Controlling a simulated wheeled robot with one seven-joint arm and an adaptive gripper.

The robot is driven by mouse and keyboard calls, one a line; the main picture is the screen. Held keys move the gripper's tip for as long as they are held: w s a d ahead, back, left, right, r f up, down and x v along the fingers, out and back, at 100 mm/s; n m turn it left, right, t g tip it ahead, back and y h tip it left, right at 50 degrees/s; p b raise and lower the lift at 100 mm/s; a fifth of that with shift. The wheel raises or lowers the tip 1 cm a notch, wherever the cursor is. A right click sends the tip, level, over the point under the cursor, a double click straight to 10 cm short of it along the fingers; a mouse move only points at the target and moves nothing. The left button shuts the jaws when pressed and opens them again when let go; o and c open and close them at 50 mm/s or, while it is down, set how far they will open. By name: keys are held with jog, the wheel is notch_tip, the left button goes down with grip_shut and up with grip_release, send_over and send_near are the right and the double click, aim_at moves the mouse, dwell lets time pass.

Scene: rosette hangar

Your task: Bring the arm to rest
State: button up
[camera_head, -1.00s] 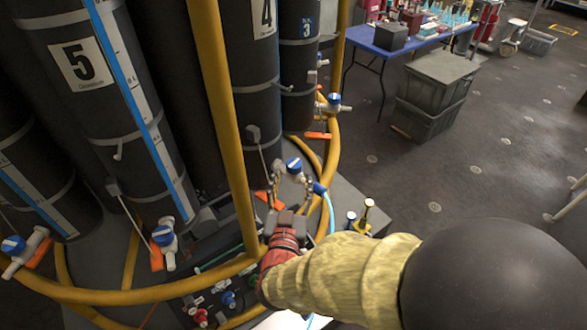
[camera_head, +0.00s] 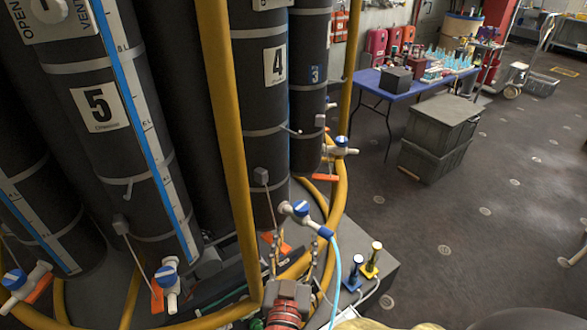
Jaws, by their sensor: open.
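My gripper (camera_head: 294,246) shows at the bottom middle, pointing away from me. Its two slim fingers stand apart with nothing between them. The red wrist part behind it is cut off by the bottom edge, and only a little of my pale yellow arm sleeve shows to its right. Just beyond the fingers is a white valve with a blue knob (camera_head: 301,208) and a light blue hose. I cannot tell how far the fingers are from it.
Dark numbered cylinders (camera_head: 130,150) stand at left behind yellow rails (camera_head: 228,150). Small blue and yellow fittings (camera_head: 371,262) stand on a grey surface right of my gripper. A blue table (camera_head: 371,82) and stacked grey crates (camera_head: 436,140) are beyond. Floor at right is open.

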jog(key=w+a+r+g+y, duration=0.2)
jog(key=w+g+y, duration=0.1)
jog(key=w+y, duration=0.1)
notch_tip(320, 180, up, 4)
jog(key=s+d+f+n+g+y, duration=0.1)
jog(key=s+d+n+g+y, duration=0.1)
jog(key=s+d+g+y, duration=0.1)
jog(key=s+d+g+h, duration=0.4)
jog(key=s+d+g, duration=0.2)
jog(key=s+d, duration=1)
jog(key=shift+s+d+r, duration=0.25)
jog(key=shift+s+d, duration=0.15)
jog(key=shift+s, duration=0.2)
